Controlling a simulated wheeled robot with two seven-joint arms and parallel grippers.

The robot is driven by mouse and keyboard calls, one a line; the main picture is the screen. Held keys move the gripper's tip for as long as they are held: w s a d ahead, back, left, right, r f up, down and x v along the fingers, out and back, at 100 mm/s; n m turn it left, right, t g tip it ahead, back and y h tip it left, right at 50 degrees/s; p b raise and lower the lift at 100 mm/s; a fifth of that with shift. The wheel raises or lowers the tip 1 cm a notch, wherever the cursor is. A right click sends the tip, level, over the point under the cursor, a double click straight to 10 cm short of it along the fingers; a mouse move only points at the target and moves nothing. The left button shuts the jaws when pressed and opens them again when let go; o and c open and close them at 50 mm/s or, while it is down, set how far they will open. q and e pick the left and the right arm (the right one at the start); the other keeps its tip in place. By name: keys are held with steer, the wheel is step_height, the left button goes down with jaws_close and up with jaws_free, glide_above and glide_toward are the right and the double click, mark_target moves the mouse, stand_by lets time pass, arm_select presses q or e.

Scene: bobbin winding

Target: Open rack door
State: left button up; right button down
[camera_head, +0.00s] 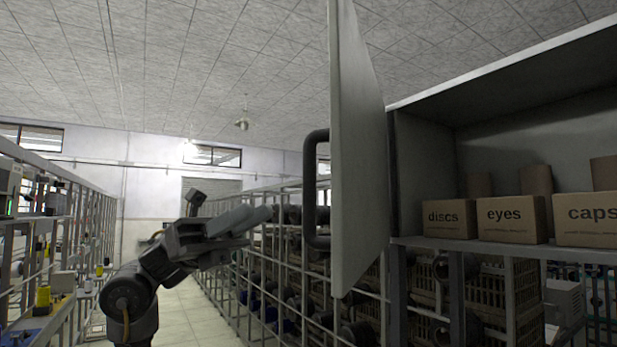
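The rack door (358,150) is a pale grey panel standing swung out from the left side of the rack cabinet (425,165). Its dark handle (310,190) is a bent bar on the door's left face. The cabinet's interior is exposed. My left gripper (258,216) is left of the handle and apart from it, pointing right. Its fingers appear at a slant, and whether they are parted is not clear. Nothing is seen held in it. My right gripper is not in view.
Boxes labelled discs (449,218), eyes (511,219) and caps (588,219) stand on the cabinet shelf, with brown cylinders behind. Metal frame racks (290,262) run below and behind the door. Another rack row (75,225) lines the left. A tiled aisle (195,310) lies between.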

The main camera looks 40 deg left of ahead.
mark_target(305, 185)
arm_select(q)
steer(key=p+x, duration=0.6)
steer(key=x, duration=0.4)
steer(key=shift+w+d+r, duration=0.15)
steer(key=shift+d+r, duration=0.05)
steer(key=shift+d, duration=0.15)
jaws_close()
